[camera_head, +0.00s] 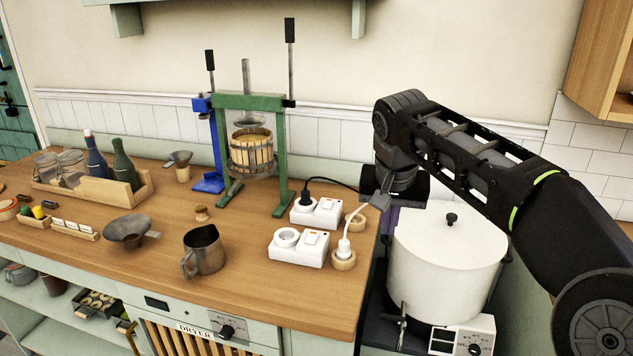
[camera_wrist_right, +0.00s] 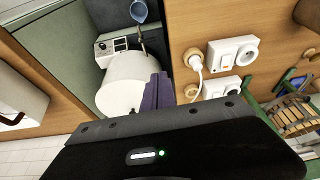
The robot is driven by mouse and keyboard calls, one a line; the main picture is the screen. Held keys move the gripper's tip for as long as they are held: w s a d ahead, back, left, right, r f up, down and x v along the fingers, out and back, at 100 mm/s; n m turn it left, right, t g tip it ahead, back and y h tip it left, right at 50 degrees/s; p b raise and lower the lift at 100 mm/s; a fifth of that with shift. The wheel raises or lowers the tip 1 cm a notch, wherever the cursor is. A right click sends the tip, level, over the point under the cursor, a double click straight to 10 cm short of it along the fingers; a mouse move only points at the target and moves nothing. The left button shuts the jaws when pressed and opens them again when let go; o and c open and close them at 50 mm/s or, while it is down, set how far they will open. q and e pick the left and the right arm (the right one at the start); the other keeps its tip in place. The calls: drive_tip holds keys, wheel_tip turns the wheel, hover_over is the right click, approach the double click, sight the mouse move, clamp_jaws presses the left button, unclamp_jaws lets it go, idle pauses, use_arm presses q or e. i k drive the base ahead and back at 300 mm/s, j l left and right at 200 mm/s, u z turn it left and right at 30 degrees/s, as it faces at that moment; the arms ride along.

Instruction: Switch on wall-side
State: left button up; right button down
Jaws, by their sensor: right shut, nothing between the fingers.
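Two white socket blocks with rocker switches sit at the right end of the wooden counter. The wall-side block (camera_head: 318,213) has a black plug (camera_head: 305,196) in its left socket and a switch on its right. The front block (camera_head: 298,250) has an empty round socket and a switch; it also shows in the right wrist view (camera_wrist_right: 232,50). The wall-side block is partly hidden there by my gripper's body. My right gripper (camera_head: 379,200) is shut and empty, right of the wall-side block and apart from it. My left gripper is out of view.
A white plug (camera_head: 344,247) stands in a round wooden base beside the front block, its cable rising rightward. A white lidded pot (camera_head: 447,250) stands right of the counter. A green fruit press (camera_head: 251,150) and a metal jug (camera_head: 204,251) stand left of the blocks.

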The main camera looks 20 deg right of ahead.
sight(327, 204)
drive_tip(key=i, duration=1)
